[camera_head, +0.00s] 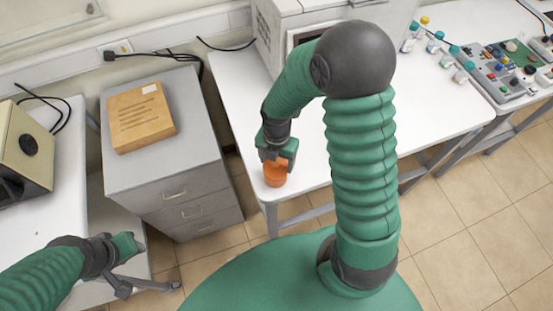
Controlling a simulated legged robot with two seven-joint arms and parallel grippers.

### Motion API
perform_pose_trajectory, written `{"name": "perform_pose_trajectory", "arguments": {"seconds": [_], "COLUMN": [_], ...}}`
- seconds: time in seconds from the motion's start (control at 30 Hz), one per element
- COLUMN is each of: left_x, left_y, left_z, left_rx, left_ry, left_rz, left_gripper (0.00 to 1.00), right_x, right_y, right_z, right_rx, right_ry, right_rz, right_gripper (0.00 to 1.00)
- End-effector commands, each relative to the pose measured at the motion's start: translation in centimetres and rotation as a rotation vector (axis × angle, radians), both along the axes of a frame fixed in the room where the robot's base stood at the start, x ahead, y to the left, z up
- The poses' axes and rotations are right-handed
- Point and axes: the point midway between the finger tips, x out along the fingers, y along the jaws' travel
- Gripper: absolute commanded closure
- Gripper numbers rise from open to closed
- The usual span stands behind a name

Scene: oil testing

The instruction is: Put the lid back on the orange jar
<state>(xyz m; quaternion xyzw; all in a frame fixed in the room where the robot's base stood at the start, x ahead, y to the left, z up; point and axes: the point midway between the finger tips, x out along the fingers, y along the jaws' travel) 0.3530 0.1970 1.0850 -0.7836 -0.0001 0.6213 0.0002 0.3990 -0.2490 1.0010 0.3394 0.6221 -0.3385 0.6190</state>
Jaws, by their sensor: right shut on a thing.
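The orange jar (275,177) stands upright on the white table near its front left corner. My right gripper (279,159) is directly above the jar, pointing down. It is shut on a small orange piece, which looks like the lid (283,162). The gripper partly hides the lid and the jar's rim, so I cannot tell whether the lid touches the jar. My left gripper (146,266) is at the lower left, its fingers apart and empty, away from the jar.
A grey drawer cabinet (165,195) with a cardboard box (141,117) on top stands left of the table. A large white machine (285,25) is behind the jar. Small bottles (436,42) and a control panel (510,70) are at the far right. The white table (235,90) is clear around the jar.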

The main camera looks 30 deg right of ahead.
Motion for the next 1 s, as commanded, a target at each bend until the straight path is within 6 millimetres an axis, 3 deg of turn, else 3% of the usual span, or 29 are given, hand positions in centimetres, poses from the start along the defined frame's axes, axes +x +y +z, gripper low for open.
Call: {"name": "perform_pose_trajectory", "arguments": {"seconds": [0.2, 0.23, 0.4, 1.0], "left_x": [-0.01, -0.01, -0.01, -0.01], "left_y": [0.00, 0.00, 0.00, 0.00], "left_z": [-0.02, -0.02, -0.02, 0.46], "left_rx": [0.000, 0.000, 0.000, 0.000], "left_ry": [0.000, 0.000, 0.000, 0.000], "left_rz": [0.000, 0.000, 0.000, 0.000], "left_gripper": [0.64, 0.64, 0.64, 0.64], "right_x": [0.00, 0.00, 0.00, 0.00], "right_y": [0.00, 0.00, 0.00, 0.00], "right_z": [-0.02, -0.02, -0.02, 0.45], "right_rx": [0.000, 0.000, 0.000, 0.000], "right_ry": [0.000, 0.000, 0.000, 0.000], "right_rz": [0.000, 0.000, 0.000, -0.001], "right_gripper": [0.68, 0.27, 0.06, 0.00]}}
